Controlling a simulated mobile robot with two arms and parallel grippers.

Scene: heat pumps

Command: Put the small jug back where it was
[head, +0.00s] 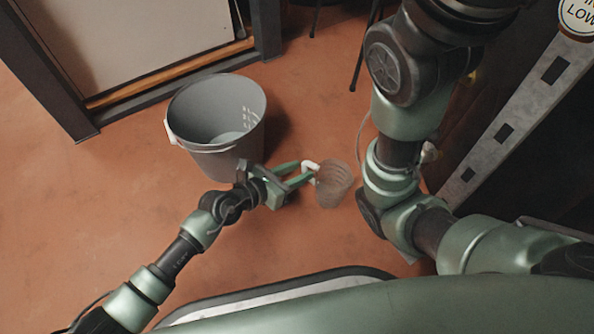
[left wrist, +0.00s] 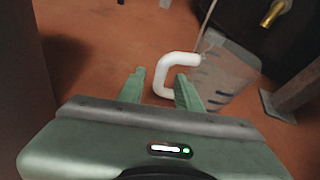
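The small jug (head: 334,186) is clear, ribbed plastic with a white handle (head: 310,167). It is right of my left gripper (head: 295,174) in the head view; I cannot tell whether it rests on the floor. In the left wrist view the jug (left wrist: 222,72) has blue marks on its side, and its white handle (left wrist: 161,75) shows at the fingertips. The left gripper (left wrist: 160,88) is open, its green fingers apart with the handle between their tips and a gap beside it. My right arm reaches up the right side of the head view; its gripper is out of view.
A grey bucket (head: 214,125) stands on the floor just behind my left gripper. A dark-framed panel (head: 130,45) is at the upper left. A metal rail with slots (head: 515,115) runs along the right. A brass fitting (left wrist: 272,13) shows in the wrist view. Floor at left is clear.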

